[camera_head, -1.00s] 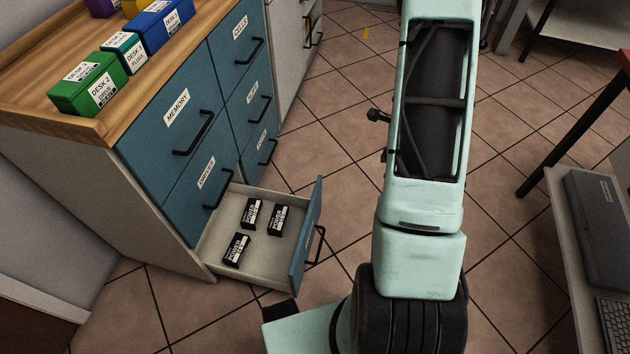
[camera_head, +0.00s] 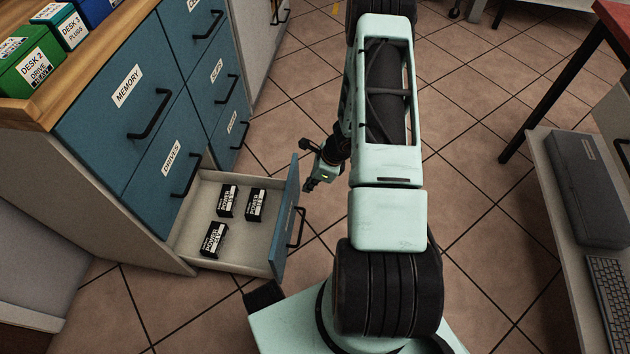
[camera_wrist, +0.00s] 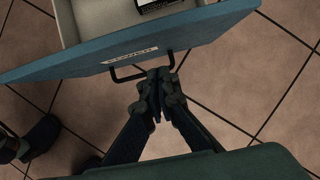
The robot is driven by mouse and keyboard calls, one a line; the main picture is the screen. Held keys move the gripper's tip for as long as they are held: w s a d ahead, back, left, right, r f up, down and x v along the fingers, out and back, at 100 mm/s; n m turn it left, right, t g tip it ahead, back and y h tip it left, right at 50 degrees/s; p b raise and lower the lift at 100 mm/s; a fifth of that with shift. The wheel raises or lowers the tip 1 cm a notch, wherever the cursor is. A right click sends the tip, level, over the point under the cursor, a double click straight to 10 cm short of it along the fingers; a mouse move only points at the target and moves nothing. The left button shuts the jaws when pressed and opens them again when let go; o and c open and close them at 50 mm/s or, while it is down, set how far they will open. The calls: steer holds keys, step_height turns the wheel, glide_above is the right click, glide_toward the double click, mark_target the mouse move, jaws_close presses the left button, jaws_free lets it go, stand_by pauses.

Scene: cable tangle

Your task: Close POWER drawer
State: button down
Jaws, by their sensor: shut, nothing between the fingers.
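The open bottom drawer (camera_head: 285,232) juts out of the blue-fronted cabinet in the head view. Several small black-and-white POWER boxes lie in it, three of them visible. Its blue front with a black bar handle (camera_head: 299,228) faces right. In the wrist view the drawer front (camera_wrist: 190,42) spans the top, with a label too blurred to read surely and the handle (camera_wrist: 125,75) below it. My gripper (camera_wrist: 158,80) is shut and empty, its tips close to the handle's right end; contact cannot be told. In the head view my gripper (camera_head: 309,186) is right of the drawer front.
The cabinet's other drawers, labelled MEMORY (camera_head: 122,98) and DRIVES (camera_head: 165,165) among others, are shut. Coloured bins (camera_head: 35,75) stand on the wooden top. A bench with a grey case (camera_head: 595,190) and keyboard is at right. Tiled floor lies between.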

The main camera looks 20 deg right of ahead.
steer(key=shift+w+a+r, duration=0.1)
steer(key=shift+w+a, duration=0.45)
steer(key=shift+a, duration=0.2)
steer(key=shift+w+a+r, duration=0.1)
steer(key=shift+w+a, duration=0.4)
steer(key=shift+a, duration=0.25)
